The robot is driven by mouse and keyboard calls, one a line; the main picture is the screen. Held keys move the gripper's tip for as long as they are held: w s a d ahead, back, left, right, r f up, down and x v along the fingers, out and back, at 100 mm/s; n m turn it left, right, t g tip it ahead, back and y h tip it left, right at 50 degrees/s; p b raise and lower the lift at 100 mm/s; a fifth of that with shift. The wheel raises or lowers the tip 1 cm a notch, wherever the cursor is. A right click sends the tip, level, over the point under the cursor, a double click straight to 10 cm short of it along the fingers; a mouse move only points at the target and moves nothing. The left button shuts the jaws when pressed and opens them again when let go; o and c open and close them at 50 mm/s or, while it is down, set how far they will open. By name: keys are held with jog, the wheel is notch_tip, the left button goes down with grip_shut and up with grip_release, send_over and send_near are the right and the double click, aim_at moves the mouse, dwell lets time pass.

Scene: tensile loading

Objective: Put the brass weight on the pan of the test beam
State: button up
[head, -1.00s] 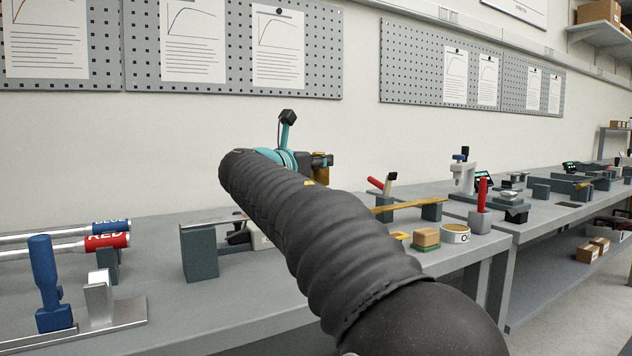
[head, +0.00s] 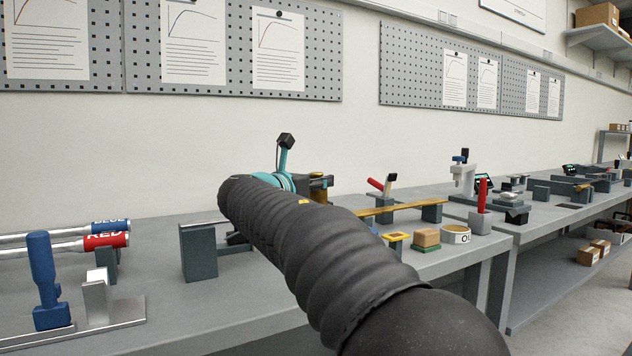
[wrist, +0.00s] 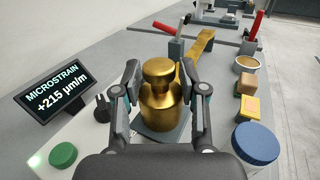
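The brass weight (wrist: 160,112) has a round knob and a wide body, and it stands upright between my gripper's fingers (wrist: 160,76) in the wrist view. A dark flat plate (wrist: 172,138) lies below the weight. I cannot tell whether it is the pan or whether they touch.
A microstrain display (wrist: 53,100) reading +215 stands left, near a green button (wrist: 63,154). A blue disc (wrist: 256,143), small blocks (wrist: 246,106) and a tape roll (head: 456,234) lie right. Red-handled clamps (wrist: 176,48) stand by the beam.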

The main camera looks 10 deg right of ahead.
jog(key=shift+r, duration=0.1)
jog(key=shift+s+a, duration=0.1)
jog(key=v, duration=1.1)
jog(key=shift+s+a, duration=0.25)
